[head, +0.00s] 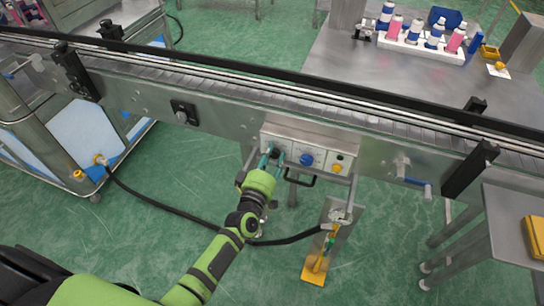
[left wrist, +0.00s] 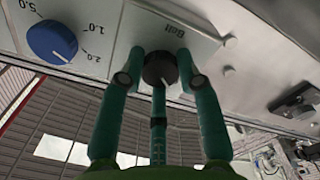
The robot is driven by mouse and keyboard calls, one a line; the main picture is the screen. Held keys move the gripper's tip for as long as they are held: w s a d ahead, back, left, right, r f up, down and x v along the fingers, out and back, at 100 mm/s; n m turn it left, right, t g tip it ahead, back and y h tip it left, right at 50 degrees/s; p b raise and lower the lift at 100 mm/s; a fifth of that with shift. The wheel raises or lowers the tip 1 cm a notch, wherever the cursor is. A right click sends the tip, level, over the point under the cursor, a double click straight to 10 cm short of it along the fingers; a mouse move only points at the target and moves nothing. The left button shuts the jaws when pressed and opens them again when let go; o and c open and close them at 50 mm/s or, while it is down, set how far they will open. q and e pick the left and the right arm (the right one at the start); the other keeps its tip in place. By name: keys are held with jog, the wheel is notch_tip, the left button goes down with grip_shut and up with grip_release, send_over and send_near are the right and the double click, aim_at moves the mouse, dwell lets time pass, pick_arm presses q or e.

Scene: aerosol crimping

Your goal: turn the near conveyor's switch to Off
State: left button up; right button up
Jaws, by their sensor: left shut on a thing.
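The near conveyor (head: 225,115) crosses the head view, with a light control panel (head: 322,150) on its side. The switch, a black knob (left wrist: 160,69), sits beneath a "Belt" label in the left wrist view. My left gripper (head: 274,154) is at the left end of the panel. Its green fingers (left wrist: 158,78) are shut on the black knob, on both sides of it and from below. The knob's pointer and any On or Off marks cannot be read. My right gripper is not in view.
Right of the switch is a blue dial (head: 306,159), numbered in the left wrist view (left wrist: 52,42), then a yellow button (head: 337,168). A black handle (head: 300,180) juts below the panel. A black hose (head: 170,208) runs under my left arm. A yellow foot pedal (head: 314,272) stands below.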

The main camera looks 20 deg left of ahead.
pick_arm(q)
jog(key=o, duration=1.1)
jog(key=shift+d+f, duration=0.1)
jog(key=shift+o, duration=0.2)
jog(key=shift+s, duration=0.15)
jog(key=s, duration=1.1)
jog(key=shift+s+a, duration=0.2)
jog(key=shift+s, duration=0.2)
